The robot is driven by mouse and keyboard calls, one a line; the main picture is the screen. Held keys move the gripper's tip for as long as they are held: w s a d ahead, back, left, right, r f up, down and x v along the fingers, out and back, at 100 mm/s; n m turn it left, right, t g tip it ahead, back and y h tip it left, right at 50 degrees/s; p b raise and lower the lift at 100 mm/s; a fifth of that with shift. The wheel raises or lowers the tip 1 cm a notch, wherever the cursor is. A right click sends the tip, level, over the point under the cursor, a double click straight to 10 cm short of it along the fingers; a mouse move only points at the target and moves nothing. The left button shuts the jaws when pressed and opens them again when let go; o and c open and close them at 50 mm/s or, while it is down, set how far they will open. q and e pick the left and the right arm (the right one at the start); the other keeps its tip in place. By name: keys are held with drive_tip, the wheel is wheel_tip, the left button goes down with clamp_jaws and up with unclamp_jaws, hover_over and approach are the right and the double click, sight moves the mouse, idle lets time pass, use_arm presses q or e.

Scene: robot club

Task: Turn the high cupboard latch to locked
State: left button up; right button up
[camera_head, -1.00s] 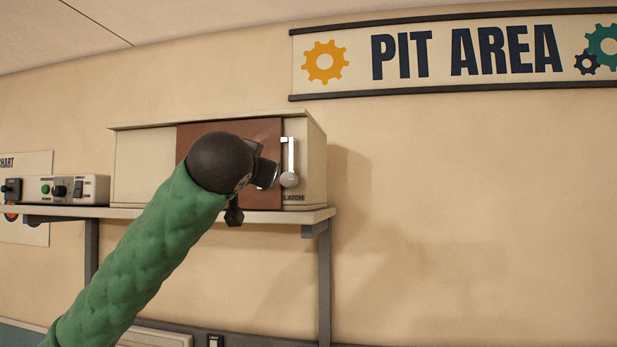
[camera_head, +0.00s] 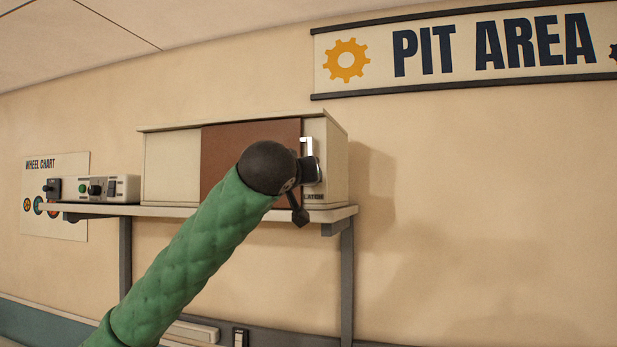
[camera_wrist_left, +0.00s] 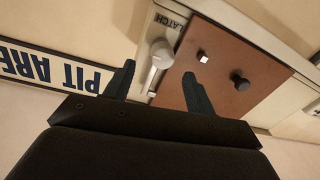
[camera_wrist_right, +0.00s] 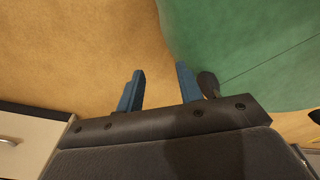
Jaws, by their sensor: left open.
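The cupboard (camera_head: 172,165) sits on a wall shelf, with a brown front panel (camera_head: 228,160) and a pale latch plate at its right end. The white latch slot (camera_head: 307,146) shows above my left gripper (camera_head: 312,170), which hides the lever in the head view. In the left wrist view, the pale latch lever (camera_wrist_left: 160,55) lies between the open fingers of my left gripper (camera_wrist_left: 158,72). I cannot tell whether they touch it. The label "LATCH" (camera_wrist_left: 177,18) is beside it. My right gripper (camera_wrist_right: 160,72) is open and empty in its own wrist view.
A control box (camera_head: 95,188) with knobs stands left of the cupboard on the shelf (camera_head: 240,211). A wheel chart (camera_head: 70,225) and a "PIT AREA" banner (camera_head: 470,50) hang on the wall. The wall right of the cupboard is clear.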

use_arm(q)
drive_tip(key=p+x, duration=0.4)
drive_tip(key=x, duration=0.2)
drive_tip(key=shift+w, duration=0.3)
drive_tip(key=shift+w+a+f, duration=0.1)
drive_tip(key=shift+w, duration=0.1)
use_arm(e)
drive_tip(key=s+r, duration=0.1)
drive_tip(key=r, duration=0.1)
drive_tip(key=s+r, duration=0.1)
drive_tip(key=shift+s+d+r, duration=0.15)
drive_tip(key=shift+r, duration=0.25)
use_arm(q)
clamp_jaws()
use_arm(e)
drive_tip(key=shift+f, duration=0.1)
